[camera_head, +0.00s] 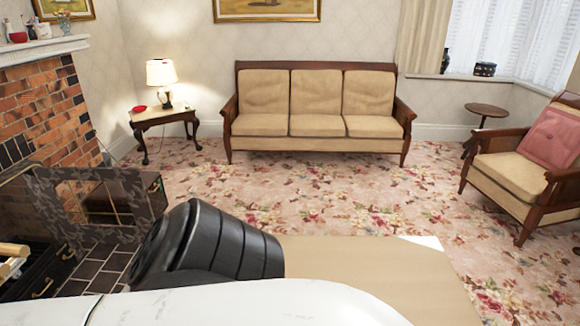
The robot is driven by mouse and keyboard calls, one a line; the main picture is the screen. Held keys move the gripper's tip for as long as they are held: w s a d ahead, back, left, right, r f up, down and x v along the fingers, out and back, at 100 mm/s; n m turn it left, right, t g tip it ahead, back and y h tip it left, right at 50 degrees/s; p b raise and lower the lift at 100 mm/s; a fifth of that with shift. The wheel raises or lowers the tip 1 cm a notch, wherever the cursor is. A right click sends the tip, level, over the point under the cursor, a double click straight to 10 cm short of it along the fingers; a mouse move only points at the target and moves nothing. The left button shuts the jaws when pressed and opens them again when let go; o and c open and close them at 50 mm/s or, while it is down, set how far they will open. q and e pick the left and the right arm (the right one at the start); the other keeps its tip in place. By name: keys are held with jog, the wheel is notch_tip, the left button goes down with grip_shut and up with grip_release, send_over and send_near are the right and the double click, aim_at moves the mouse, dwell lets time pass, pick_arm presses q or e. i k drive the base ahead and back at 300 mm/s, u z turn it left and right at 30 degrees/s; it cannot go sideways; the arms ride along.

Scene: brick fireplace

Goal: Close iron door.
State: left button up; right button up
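The iron door (142,198) is a dark, mottled metal panel with a see-through window, at the left of the head view. It stands upright, swung out from the brick fireplace (40,105), so it looks open. A black ribbed part and a white link of my own arm fill the lower middle and cover the door's lower right surroundings. Neither gripper can be made out in this view. Whether anything touches the door is hidden.
A dark box with brass handles (42,287) and light wooden pieces (12,262) lie at the lower left by dark hearth tiles (100,268). A lamp table (165,115), sofa (315,110) and armchair (525,165) stand farther back. The flowered carpet (330,195) between is clear.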

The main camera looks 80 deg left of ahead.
aim_at(93, 198)
jog(key=u, duration=0.1)
jog(key=i, duration=3.25)
jog(key=u, duration=2.1)
jog(key=i, duration=3.25)
jog(key=u, duration=2.7)
jog(key=i, duration=2.5)
